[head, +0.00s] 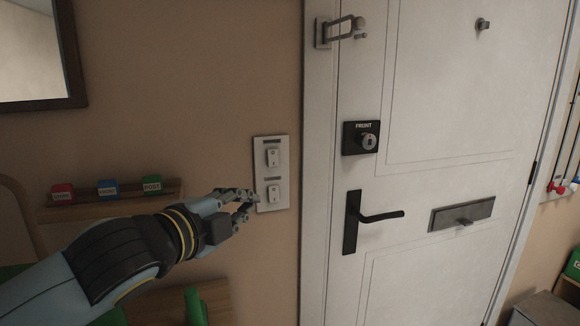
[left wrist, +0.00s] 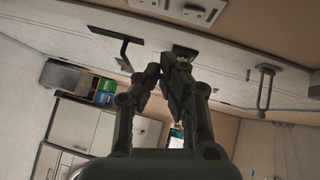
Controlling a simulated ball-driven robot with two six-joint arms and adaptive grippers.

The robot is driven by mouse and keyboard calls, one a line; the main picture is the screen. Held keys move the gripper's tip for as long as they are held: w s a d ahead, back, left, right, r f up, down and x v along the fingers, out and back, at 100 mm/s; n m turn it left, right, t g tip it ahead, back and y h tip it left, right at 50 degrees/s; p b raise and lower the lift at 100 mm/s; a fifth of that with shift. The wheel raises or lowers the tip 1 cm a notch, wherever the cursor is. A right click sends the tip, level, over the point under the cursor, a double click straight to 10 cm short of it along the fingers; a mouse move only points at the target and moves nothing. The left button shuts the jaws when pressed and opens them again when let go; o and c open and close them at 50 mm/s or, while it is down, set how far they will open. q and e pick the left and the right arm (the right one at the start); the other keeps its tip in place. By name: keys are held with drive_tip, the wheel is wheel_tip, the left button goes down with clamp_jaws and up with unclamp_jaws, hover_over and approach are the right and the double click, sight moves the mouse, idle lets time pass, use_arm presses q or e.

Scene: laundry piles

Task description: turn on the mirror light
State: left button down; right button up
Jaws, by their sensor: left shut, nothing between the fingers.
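A pale switch plate (head: 283,175) is on the tan wall just left of the door. It has an upper switch (head: 272,157) and a lower switch (head: 274,193), each with a small dark label above it, too small to read. A dark-framed mirror (head: 72,52) hangs at the upper left. My left gripper (head: 254,200) is shut and empty, its tips at the plate's lower left edge, close to the lower switch. I cannot tell whether it touches. In the left wrist view, the shut fingers (left wrist: 178,62) point up, with the plate (left wrist: 172,7) at the top edge.
The white door (head: 440,120) has a black lever handle (head: 382,216), a lock marked FRONT (head: 361,138) and a mail slot (head: 462,214). A wooden shelf (head: 110,210) with red, blue and green blocks is left, above my left arm.

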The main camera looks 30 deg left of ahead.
use_arm(q)
drive_tip(key=w+r+m, duration=0.1)
drive_tip(key=w+r, duration=0.1)
drive_tip(key=p, duration=0.4)
approach(273, 158)
drive_tip(key=w+d+f, duration=0.3)
drive_tip(key=w, duration=0.3)
drive_tip(key=shift+w+a+m+t, duration=0.3)
drive_tip(key=shift+w+a+t, duration=0.15)
drive_tip(key=shift+a, duration=0.25)
use_arm(e)
drive_tip(key=r, duration=0.2)
drive_tip(key=s+r, duration=0.1)
drive_tip(key=r, duration=0.1)
drive_tip(key=shift+s+d, duration=0.1)
drive_tip(key=shift+s, duration=0.05)
